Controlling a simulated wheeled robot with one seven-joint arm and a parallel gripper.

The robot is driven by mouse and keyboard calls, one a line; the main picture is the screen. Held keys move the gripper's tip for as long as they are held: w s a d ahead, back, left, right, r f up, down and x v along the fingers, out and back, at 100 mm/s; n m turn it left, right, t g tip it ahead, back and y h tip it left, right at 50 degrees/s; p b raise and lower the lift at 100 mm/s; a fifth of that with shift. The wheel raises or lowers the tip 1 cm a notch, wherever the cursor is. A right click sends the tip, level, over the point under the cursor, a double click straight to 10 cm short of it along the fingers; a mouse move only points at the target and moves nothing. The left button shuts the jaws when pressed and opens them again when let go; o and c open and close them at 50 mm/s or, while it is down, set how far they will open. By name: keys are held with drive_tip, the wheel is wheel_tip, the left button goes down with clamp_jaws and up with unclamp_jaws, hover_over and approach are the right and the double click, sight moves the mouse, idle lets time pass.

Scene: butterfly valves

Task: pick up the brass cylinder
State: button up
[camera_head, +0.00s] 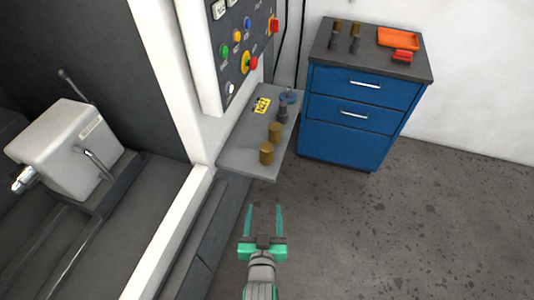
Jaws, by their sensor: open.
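Two upright brass cylinders stand on a small grey shelf (247,158) below the control panel. The nearer brass cylinder (266,153) is close to the shelf's front edge, and the other brass cylinder (275,132) is just behind it, slightly right. My gripper (264,207) is in the lower middle of the view, with green parts at its base. Its two fingers are apart, point up the picture toward the shelf, and hold nothing. A clear gap separates the fingertips from the nearer cylinder.
A control panel (240,45) rises at the shelf's left. A blue drawer cabinet (350,117) stands right, bearing small parts and an orange tray (398,37). Floor at lower right is clear.

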drive_tip(key=m+h, duration=0.1)
approach(267, 144)
drive_tip(key=shift+w+d+f, duration=0.25)
drive_tip(key=shift+w, duration=0.15)
drive_tip(key=shift+w+d+f, duration=0.25)
drive_tip(key=shift+w, duration=0.2)
drive_tip(key=x, duration=0.5)
drive_tip(key=shift+a+x, duration=0.2)
drive_tip(key=shift+x, duration=1.15)
drive_tip(key=shift+a+x, duration=0.2)
drive_tip(key=shift+x, duration=1.2)
drive_tip(key=shift+f, duration=0.1)
clamp_jaws()
drive_tip(key=shift+r, duration=0.2)
